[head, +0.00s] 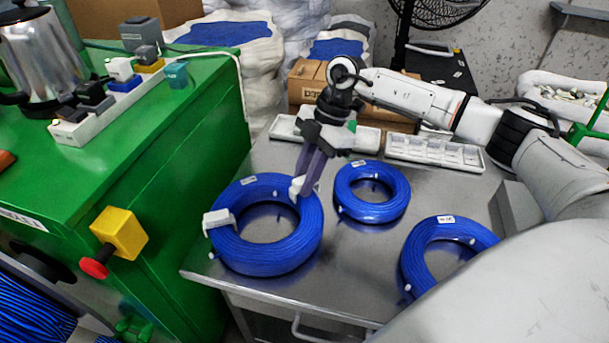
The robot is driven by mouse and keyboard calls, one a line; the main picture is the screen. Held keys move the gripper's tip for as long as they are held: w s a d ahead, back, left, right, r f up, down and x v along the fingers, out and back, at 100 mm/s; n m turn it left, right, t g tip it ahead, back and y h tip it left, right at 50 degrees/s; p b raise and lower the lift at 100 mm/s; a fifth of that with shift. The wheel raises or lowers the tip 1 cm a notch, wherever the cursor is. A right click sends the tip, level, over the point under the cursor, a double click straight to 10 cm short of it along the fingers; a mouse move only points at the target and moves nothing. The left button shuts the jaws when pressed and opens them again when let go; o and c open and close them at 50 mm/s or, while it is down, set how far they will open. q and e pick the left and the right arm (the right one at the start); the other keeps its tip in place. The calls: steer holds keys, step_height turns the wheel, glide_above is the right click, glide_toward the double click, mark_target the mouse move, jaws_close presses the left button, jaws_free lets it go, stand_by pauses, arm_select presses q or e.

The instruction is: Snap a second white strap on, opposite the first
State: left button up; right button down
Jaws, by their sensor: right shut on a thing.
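A large blue cable coil (268,262) lies flat at the left of the steel table. A white strap (219,220) sits on its left side. My right gripper (304,190) reaches down from above to the coil's right side, opposite that strap. It is shut on a second white strap (296,187), which is at the coil's upper right edge. The fingers partly hide this strap, and I cannot tell whether it is around the cable. My left gripper is not in view.
Two more blue coils lie on the steel table (350,262), one behind right (371,212) and one at right (422,252), partly hidden by my arm. White trays (434,151) stand at the back. A green bench (175,130) with a red-knobbed yellow box (121,233) borders the left.

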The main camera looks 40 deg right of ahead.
steer(key=shift+f, duration=0.25)
stand_by(0.4)
steer(key=shift+r, duration=0.1)
steer(key=shift+r+p, duration=0.5)
steer(key=shift+p, duration=0.4)
steer(key=shift+r+p, duration=0.3)
steer(key=shift+p, duration=0.15)
steer(key=shift+r, duration=0.15)
steer(key=shift+f, duration=0.2)
stand_by(0.5)
steer(key=shift+f, duration=0.75)
steer(key=shift+f, duration=0.15)
